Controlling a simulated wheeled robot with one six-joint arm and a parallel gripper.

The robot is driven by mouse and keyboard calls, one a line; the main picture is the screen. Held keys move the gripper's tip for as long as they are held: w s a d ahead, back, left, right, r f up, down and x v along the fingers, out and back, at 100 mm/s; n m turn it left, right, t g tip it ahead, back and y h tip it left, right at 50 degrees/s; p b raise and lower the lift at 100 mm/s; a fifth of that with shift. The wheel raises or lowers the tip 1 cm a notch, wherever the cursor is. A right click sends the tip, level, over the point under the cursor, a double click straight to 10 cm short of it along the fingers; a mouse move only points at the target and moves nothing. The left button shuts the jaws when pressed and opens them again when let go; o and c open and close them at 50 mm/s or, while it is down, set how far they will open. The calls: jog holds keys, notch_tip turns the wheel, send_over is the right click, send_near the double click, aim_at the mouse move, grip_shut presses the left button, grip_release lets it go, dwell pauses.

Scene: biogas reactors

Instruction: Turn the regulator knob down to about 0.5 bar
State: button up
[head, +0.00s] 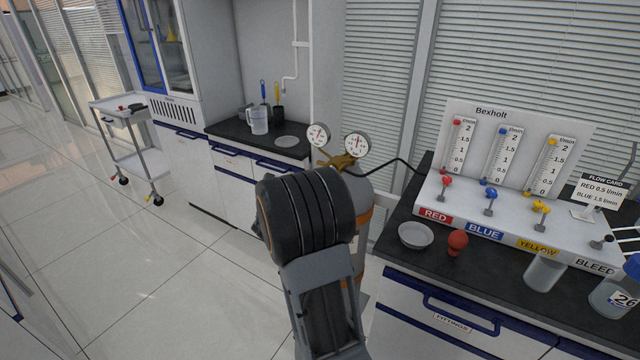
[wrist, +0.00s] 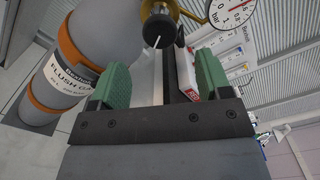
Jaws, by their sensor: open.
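The regulator knob (wrist: 158,32) is black and round with a white line on its face, at the top middle of the wrist view. It sits on a brass regulator body, which shows in the head view (head: 340,161) on the gas cylinder. My gripper (wrist: 160,78) is open, with green fingers either side; the knob appears beyond the fingertips, roughly between them, not gripped. A bar gauge (wrist: 234,12) is cut off at the top right; I cannot read its value surely. Two gauges, left (head: 318,135) and right (head: 357,145), show in the head view. My arm hides my gripper there.
The cylinder (wrist: 90,55) with orange bands is close at the left in the wrist view. A black hose (head: 400,163) runs to the flow panel (head: 515,140) on the right bench. A dish (head: 416,235) and red bulb (head: 457,242) are on that bench.

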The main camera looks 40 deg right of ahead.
jog(key=v, duration=0.6)
dwell(0.6)
jog(key=s+a+f+m+g+y+p, duration=0.1)
jog(key=s+a+f+m+g+y, duration=0.3)
jog(key=m, duration=0.6)
jog(key=s+a+f+m+g+y+p, duration=0.15)
jog(key=s+m+y, duration=0.35)
jog(key=m, duration=0.5)
jog(key=s+a+r+m+t+y+p, duration=0.2)
jog(key=a+r+m+y, duration=0.2)
jog(key=a, duration=0.6)
jog(key=s+a+r+m+t+y+p, duration=0.2)
jog(key=a+r+m+y+p, duration=0.1)
jog(key=a+r+m, duration=0.4)
jog(key=a+m+y, duration=0.1)
jog(key=a+m, duration=0.1)
jog(key=a, duration=0.1)
jog(key=shift+a+t+y, duration=0.2)
jog(key=shift+t+y, duration=0.1)
jog(key=shift+t, duration=0.05)
